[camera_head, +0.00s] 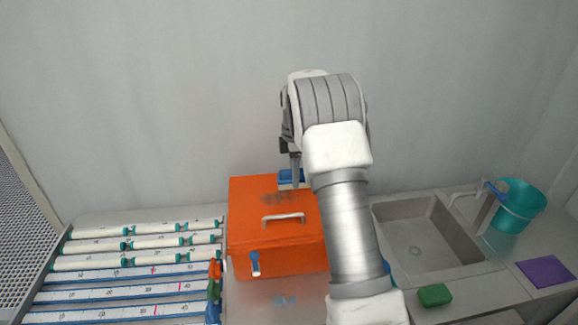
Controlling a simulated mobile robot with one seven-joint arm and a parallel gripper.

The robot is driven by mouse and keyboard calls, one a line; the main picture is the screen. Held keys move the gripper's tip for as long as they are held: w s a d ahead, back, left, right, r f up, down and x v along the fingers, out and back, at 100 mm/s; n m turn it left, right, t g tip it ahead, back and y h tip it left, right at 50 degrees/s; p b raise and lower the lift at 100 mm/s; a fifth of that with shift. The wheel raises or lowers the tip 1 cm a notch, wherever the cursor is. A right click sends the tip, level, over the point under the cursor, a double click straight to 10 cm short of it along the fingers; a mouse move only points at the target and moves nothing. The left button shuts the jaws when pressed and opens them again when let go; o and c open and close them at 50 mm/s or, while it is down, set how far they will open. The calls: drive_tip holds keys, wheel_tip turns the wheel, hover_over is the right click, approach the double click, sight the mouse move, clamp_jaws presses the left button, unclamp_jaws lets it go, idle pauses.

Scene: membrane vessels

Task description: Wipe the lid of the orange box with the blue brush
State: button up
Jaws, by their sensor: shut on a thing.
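The orange box (290,262) stands on the counter in the middle of the view. Its lid (248,208) is closed, with a pale handle (284,217) and dark smudges (280,197) behind it. My gripper (295,172) points down over the back of the lid and is shut on the blue brush (286,178). The brush is at the lid's back edge, partly hidden by the gripper and my arm. I cannot tell whether its bristles touch the lid. My arm covers the lid's right side.
Racks with white tubes (150,242) lie to the left. A sink (420,235), a teal bucket (518,205), a green sponge (434,295) and a purple cloth (546,270) are to the right. Coloured handles (214,288) stand beside the box's front left.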

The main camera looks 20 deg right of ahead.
drive_tip(key=shift+w, duration=0.3)
drive_tip(key=shift+s+f+b, duration=0.1)
drive_tip(key=shift+f+b, duration=1.85)
drive_tip(key=shift+f, duration=1)
drive_tip(key=shift+f+b, duration=0.55)
drive_tip(key=shift+f, duration=0.45)
